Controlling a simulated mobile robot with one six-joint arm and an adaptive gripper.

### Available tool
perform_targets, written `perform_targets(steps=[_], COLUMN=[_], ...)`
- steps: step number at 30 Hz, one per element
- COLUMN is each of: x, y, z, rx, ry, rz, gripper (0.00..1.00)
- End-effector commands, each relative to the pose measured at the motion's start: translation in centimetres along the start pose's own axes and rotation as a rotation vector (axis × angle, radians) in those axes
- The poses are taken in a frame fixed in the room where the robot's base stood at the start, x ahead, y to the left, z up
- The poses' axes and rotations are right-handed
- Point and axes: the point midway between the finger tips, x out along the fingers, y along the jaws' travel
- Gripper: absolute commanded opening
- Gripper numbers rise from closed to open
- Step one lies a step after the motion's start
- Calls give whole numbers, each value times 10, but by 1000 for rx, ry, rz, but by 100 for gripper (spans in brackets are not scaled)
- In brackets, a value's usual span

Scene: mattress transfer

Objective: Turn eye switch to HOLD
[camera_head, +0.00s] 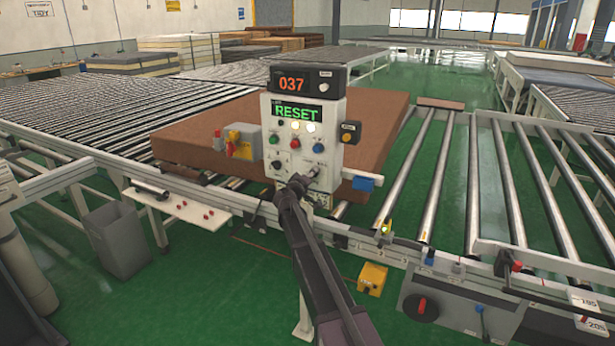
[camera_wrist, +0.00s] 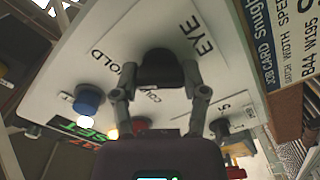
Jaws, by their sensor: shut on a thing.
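The eye switch is a black knob (camera_wrist: 160,68) on the white control panel (camera_wrist: 70,45), under the printed word EYE. I cannot tell which way the knob points. In the head view my gripper (camera_head: 299,181) reaches the lower part of the control panel (camera_head: 268,108), and the switch is hard to make out. The panel's green display (camera_head: 296,113) reads RESET.
A blue button (camera_wrist: 88,98) and a red button (camera_wrist: 141,124) sit close to my fingers. A smaller black knob (camera_wrist: 220,127) is beside them. A brown mattress (camera_head: 380,120) lies on rollers behind the panel. A yellow box (camera_head: 372,278) is on the green floor.

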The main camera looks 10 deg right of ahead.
Motion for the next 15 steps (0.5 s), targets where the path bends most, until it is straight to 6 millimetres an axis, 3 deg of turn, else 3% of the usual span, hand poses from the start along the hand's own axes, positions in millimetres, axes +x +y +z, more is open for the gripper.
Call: perform_targets(steps=[10,11,13,15], x=[0,0,0,0], y=[1,1,1,0], z=[3,3,3,2], rx=[9,9,8,7], ry=[-7,-7,-7,-6], rz=[1,1,1,0], gripper=[9,66,87,91])
